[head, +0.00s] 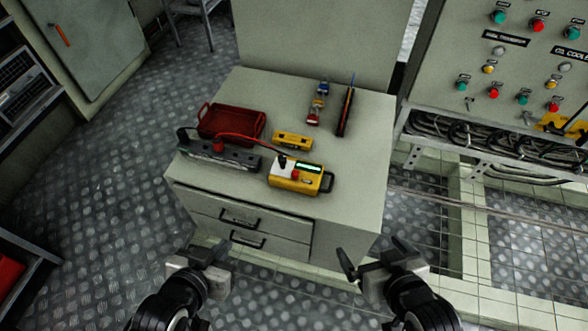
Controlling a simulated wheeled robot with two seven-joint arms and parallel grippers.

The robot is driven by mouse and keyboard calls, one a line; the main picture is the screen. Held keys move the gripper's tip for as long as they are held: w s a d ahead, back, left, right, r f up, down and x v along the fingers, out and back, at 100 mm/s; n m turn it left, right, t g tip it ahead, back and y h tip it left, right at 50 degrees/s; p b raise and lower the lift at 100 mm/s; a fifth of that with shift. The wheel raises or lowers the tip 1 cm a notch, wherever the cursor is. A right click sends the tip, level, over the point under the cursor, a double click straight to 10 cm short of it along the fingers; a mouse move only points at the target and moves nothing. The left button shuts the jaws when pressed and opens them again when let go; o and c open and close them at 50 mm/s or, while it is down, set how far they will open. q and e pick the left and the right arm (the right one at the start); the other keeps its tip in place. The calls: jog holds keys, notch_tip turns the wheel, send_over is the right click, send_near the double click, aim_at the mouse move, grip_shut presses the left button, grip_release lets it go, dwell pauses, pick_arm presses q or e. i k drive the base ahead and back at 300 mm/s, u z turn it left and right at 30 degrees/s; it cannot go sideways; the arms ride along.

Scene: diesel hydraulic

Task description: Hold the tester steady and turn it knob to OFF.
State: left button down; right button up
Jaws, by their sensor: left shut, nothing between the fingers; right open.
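The tester (295,180) is a yellow box with a lit green display, a pale panel and a dark handle at its right end. It sits near the front edge of the cabinet top. A small red part and dark parts show on its top face; which one is the knob, and its setting, are too small to tell. A red cable runs from it to the left. My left gripper (216,250) is shut and empty, in front of the drawers. My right gripper (372,258) is open and empty, at the cabinet's front right. Both are apart from the tester.
The cabinet top (355,185) also holds a red tray (231,122), a long dark device (219,155), a yellow level-like bar (293,140) and tools at the back. A control panel (510,60) stands at the right. The top is clear right of the tester.

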aim_at(282, 157)
jog(key=z, duration=2)
jog(key=k, duration=0.85)
jog(key=u, duration=1.55)
jog(key=i, duration=1)
